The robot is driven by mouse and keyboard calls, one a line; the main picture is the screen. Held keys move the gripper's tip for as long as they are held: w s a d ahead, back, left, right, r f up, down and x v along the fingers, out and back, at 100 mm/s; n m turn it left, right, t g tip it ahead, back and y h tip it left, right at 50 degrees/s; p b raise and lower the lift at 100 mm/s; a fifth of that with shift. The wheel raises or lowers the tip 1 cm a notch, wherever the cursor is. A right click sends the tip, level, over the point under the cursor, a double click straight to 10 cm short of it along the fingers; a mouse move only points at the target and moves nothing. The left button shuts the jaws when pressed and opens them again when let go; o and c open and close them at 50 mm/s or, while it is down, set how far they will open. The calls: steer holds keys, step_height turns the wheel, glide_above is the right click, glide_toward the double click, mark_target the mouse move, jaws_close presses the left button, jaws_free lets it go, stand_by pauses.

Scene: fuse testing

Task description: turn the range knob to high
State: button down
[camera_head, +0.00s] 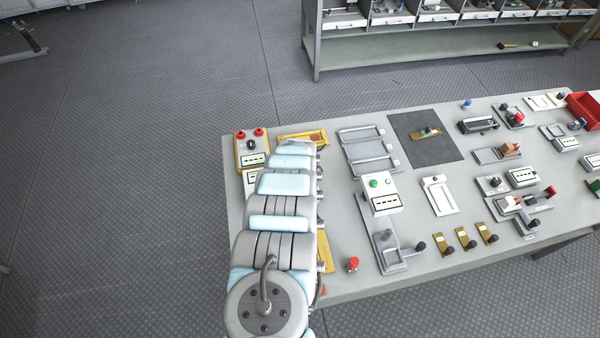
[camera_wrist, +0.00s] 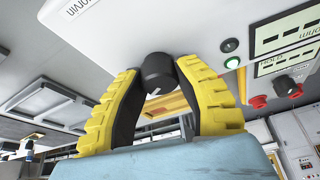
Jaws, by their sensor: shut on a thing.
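In the wrist view, a black range knob (camera_wrist: 156,72) with a white pointer mark stands out from a white panel (camera_wrist: 140,32). The mark is at the knob's lower edge in the picture; I cannot read which setting it points to. My gripper (camera_wrist: 159,69) has its yellow, black-lined fingers on both sides of the knob, shut on it. In the head view my arm hides the gripper and this knob. A partly covered unit with a display (camera_head: 250,178) shows beside the arm.
A green light (camera_wrist: 232,63) and a display (camera_wrist: 284,32) sit right of the knob. Close by, a yellow-edged unit (camera_head: 239,158) has red terminals and its own black knob. Many fixtures fill the table (camera_head: 340,280) to the right. A red lamp-like piece (camera_head: 352,264) stands near the front.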

steer(key=shift+f+m+h, duration=0.1)
steer(key=shift+m+h, duration=0.3)
steer(key=shift+m, duration=0.6)
steer(key=c, duration=0.7)
jaws_free()
steer(key=shift+r, duration=0.25)
